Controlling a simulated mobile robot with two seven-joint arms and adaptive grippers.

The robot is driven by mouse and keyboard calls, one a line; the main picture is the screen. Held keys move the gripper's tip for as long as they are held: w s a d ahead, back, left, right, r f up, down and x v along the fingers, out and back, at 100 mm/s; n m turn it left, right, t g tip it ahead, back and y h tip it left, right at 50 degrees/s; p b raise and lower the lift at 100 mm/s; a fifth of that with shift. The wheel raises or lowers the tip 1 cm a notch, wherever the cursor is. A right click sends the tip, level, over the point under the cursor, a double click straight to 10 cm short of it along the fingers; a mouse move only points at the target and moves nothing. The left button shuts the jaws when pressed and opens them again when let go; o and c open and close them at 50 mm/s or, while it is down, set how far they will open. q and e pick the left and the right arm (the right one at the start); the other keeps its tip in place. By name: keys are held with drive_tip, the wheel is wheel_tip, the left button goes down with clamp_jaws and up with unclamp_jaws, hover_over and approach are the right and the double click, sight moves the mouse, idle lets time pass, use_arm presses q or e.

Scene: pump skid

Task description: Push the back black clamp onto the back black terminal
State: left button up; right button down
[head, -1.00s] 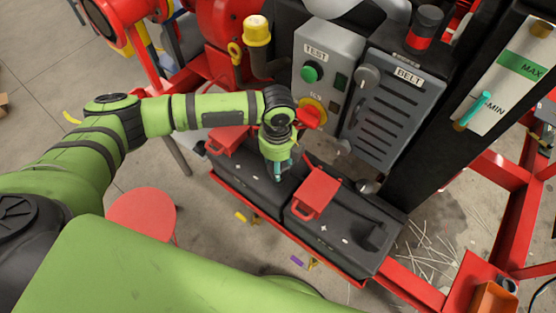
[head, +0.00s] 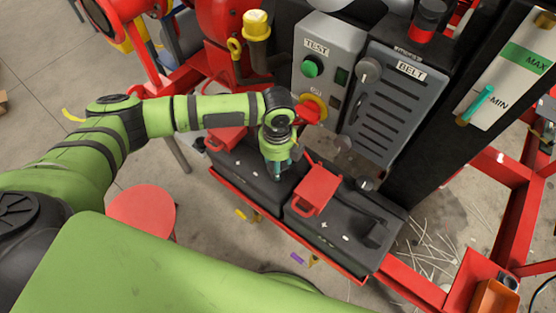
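Two black batteries sit in a red tray: the back battery (head: 243,165) at the left and the front battery (head: 322,229) at the right. My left gripper (head: 278,173) points down over the right part of the back battery. Its fingertips are small and dark, so I cannot tell whether they are open or hold anything. The back black clamp and the back black terminal cannot be made out; my gripper covers part of that area. My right gripper is out of view.
A red piece (head: 317,190) stands on the front battery and another (head: 227,138) on the back one. The grey test box (head: 326,68) and belt panel (head: 387,105) rise behind. A red stool (head: 142,212) stands at the left.

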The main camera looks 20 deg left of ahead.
use_arm(q)
drive_tip(key=o, duration=1.5)
wheel_tip(320, 180, up, 12)
drive_tip(key=shift+a, duration=0.1)
